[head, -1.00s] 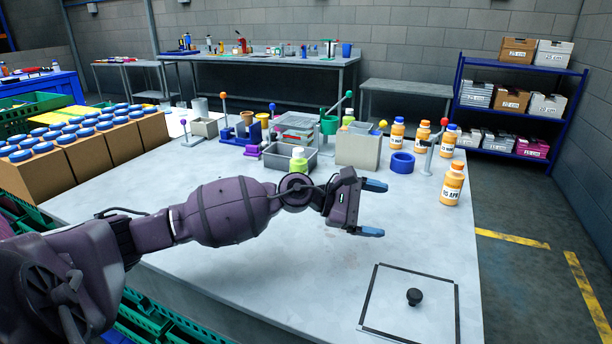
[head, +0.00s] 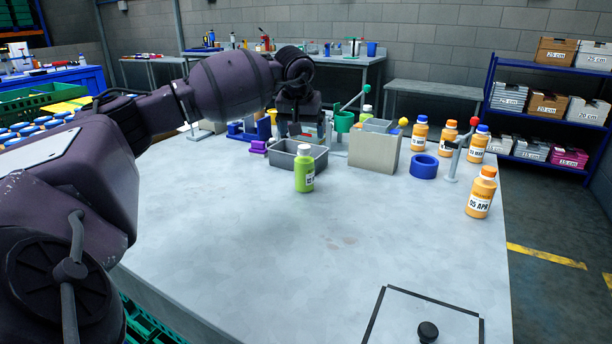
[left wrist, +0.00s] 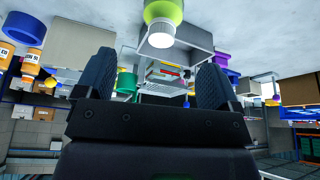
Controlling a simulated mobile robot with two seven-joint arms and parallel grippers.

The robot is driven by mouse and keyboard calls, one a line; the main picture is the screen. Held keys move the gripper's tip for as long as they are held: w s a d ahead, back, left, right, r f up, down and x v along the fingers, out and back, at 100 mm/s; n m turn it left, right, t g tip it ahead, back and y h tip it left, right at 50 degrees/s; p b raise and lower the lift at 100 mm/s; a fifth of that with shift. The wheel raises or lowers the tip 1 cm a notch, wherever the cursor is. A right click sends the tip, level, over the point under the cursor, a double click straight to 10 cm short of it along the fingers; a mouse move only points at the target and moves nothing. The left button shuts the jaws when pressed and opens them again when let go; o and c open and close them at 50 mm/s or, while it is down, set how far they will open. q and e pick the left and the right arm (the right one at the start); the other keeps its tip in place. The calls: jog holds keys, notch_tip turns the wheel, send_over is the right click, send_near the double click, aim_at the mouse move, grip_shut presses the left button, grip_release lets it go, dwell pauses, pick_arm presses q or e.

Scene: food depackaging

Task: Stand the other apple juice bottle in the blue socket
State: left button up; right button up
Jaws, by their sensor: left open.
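A green bottle with a white cap (head: 304,172) stands upright on the table just in front of a grey bin. Its cap end also shows at the top of the left wrist view (left wrist: 163,14), which is upside down. The blue socket (head: 423,167), a short ring, sits on the table to the right and looks empty. My left gripper (head: 308,128) hangs above and behind the near green bottle, over the bin area. Its fingers are apart with nothing between them (left wrist: 153,82). My right gripper is not seen.
The grey bin (head: 317,160) and a beige block (head: 373,152) stand behind the near bottle. Several orange bottles (head: 481,192) and a red-knobbed post (head: 454,160) stand around the socket's right. The table's front middle (head: 300,240) is clear; a black-framed panel (head: 395,310) lies front right.

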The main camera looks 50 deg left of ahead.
aim_at(303, 148)
pick_arm(q)
jog(key=x, duration=0.4)
jog(key=shift+d+f, duration=0.1)
jog(key=shift+f, duration=0.05)
jog(key=b+x, duration=0.1)
jog(key=x, duration=0.4)
jog(key=shift+s+f, duration=0.1)
jog(key=shift+s, duration=0.15)
jog(key=shift+c, duration=0.8)
jog(key=c, duration=1.3)
jog(key=shift+o, duration=0.2)
